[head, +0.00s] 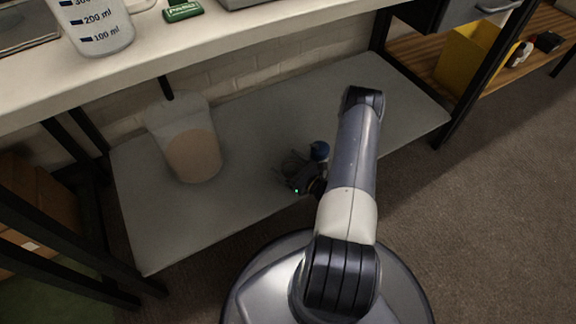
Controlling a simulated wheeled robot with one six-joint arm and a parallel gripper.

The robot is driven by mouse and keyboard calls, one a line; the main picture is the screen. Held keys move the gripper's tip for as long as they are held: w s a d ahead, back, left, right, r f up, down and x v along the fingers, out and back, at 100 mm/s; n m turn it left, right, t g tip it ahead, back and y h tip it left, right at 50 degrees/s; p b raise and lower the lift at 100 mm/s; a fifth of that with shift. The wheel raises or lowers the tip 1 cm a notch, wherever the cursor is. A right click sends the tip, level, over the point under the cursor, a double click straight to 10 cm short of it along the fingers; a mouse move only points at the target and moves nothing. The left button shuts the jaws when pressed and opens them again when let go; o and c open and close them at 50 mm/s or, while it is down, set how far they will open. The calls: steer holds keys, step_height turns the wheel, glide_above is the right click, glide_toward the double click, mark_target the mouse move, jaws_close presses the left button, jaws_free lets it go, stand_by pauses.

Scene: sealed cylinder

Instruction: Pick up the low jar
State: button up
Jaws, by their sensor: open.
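A large translucent container (190,143) with beige contents stands on the lower grey shelf (245,112), left of my gripper. The upper shelf (160,62) overhangs the back and holds a measuring beaker (98,28). Dark posts flank the shelf. The shelf's left front is bare.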

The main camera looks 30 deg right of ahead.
steer(key=c, duration=1.2)
steer(key=shift+o, duration=0.2)
